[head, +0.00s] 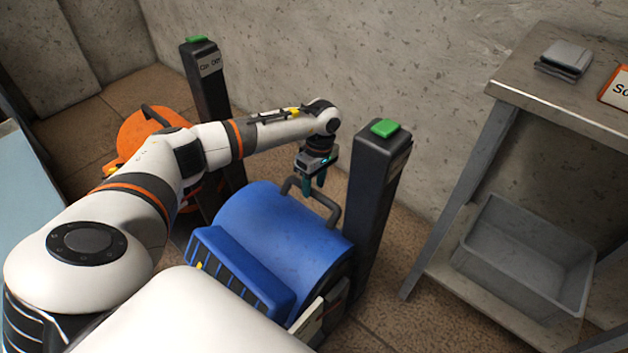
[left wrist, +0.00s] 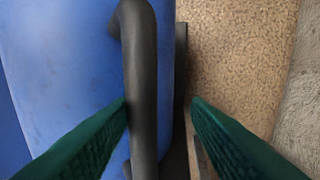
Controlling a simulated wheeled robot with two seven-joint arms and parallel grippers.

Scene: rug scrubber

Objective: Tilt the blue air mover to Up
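The blue air mover (head: 290,240) stands on the floor in the middle of the head view, with a dark handle (head: 331,209) arching at its far top edge. My left gripper (head: 314,187) points down at the handle. In the left wrist view the handle (left wrist: 143,80) runs between the two open green fingers (left wrist: 160,105), closer to the left finger. A gap shows between the handle and the right finger; whether the left finger touches the handle I cannot tell. The blue housing (left wrist: 75,60) fills the left of that view. My right gripper is not in view.
A dark post with a green top (head: 384,128) stands right beside the air mover. Another such post (head: 197,40) and an orange machine (head: 150,130) are behind my left arm. A metal table (head: 540,85) with a grey bin (head: 525,255) below stands at right, near the wall.

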